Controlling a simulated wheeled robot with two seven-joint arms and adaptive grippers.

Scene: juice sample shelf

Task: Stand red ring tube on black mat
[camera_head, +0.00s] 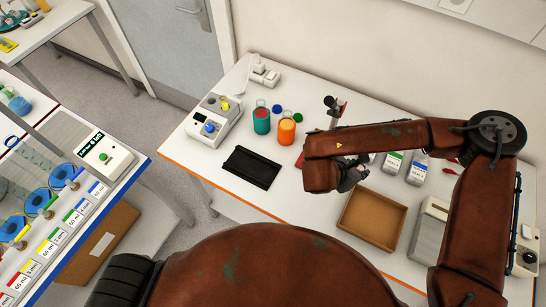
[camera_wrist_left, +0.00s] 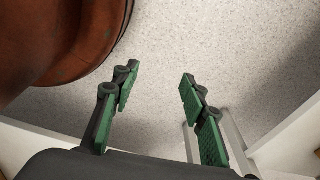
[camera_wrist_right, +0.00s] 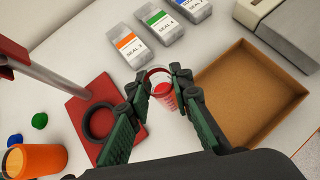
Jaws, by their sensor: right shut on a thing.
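The black mat (camera_head: 252,167) lies bare on the front left part of the white table in the head view. My right gripper (camera_head: 349,179) is partly hidden by its own arm there, to the right of the mat. In the right wrist view my right gripper (camera_wrist_right: 167,78) is shut on a clear tube (camera_wrist_right: 163,93) with red on it. The tube's lower part is partly hidden by the finger. My left gripper (camera_wrist_left: 158,80) is open and empty above the grey floor in the left wrist view.
A red stand base with a black ring (camera_wrist_right: 98,122) is left of the tube. A brown tray (camera_wrist_right: 250,95) is to its right. Orange (camera_head: 286,130) and teal beakers (camera_head: 261,120) stand behind the mat.

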